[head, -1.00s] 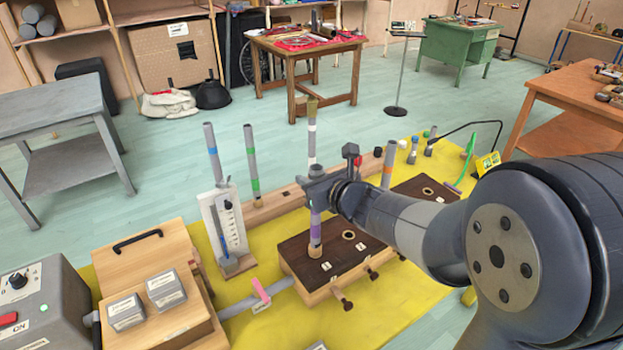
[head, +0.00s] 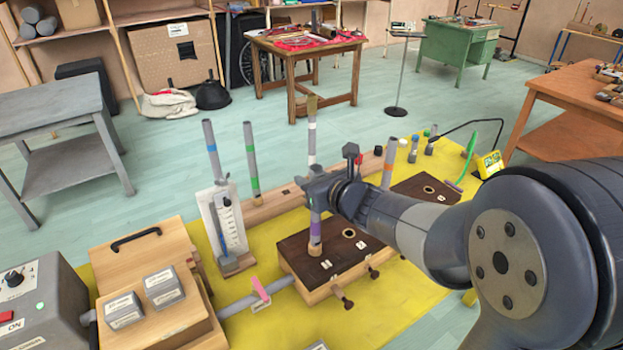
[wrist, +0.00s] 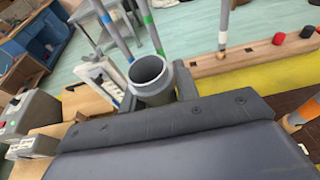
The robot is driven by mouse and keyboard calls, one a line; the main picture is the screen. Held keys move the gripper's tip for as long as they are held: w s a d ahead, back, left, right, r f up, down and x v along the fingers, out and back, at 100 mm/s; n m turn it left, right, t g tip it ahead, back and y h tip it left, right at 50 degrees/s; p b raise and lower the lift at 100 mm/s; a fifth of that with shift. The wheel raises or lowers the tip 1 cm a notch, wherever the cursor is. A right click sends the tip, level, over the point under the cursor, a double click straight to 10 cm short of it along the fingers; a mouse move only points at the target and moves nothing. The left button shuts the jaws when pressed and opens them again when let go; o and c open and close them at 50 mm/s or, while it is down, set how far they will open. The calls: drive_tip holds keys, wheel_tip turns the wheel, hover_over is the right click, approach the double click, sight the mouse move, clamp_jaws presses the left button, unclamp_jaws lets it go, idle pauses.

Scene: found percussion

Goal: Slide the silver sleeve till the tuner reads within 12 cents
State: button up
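A grey pipe with a purple band (head: 315,232) stands upright in a dark-topped wooden box (head: 292,250). My gripper (head: 316,190) is around its upper end, with the jaws closed against it. In the wrist view the round open mouth of the silver sleeve (wrist: 152,80) shows just beyond my gripper's body. The fingertips and the sleeve's lower edge are hidden there. The tuner (head: 490,165) is a yellow device at the right end of the yellow mat. Its display is lit, but too small to read.
Other banded pipes stand close by in a wooden rail (head: 270,207), one right behind my gripper. A white gauge stand (head: 226,232) is to the left. A wooden blower box (head: 150,262) and grey control box (head: 35,300) fill the left front.

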drive_tip(key=o, duration=0.4)
drive_tip(key=v, duration=1.1)
drive_tip(key=shift+w+p, duration=0.1)
drive_tip(key=shift+p, duration=0.25)
drive_tip(key=shift+w+a, duration=0.1)
drive_tip(key=x, duration=1)
drive_tip(key=shift+w+a+f+b, duration=0.15)
drive_tip(key=shift+w+b, duration=0.05)
drive_tip(key=shift+b, duration=0.15)
drive_tip(key=shift+r+p, duration=0.25)
drive_tip(key=shift+p, duration=0.1)
drive_tip(key=shift+f, duration=0.1)
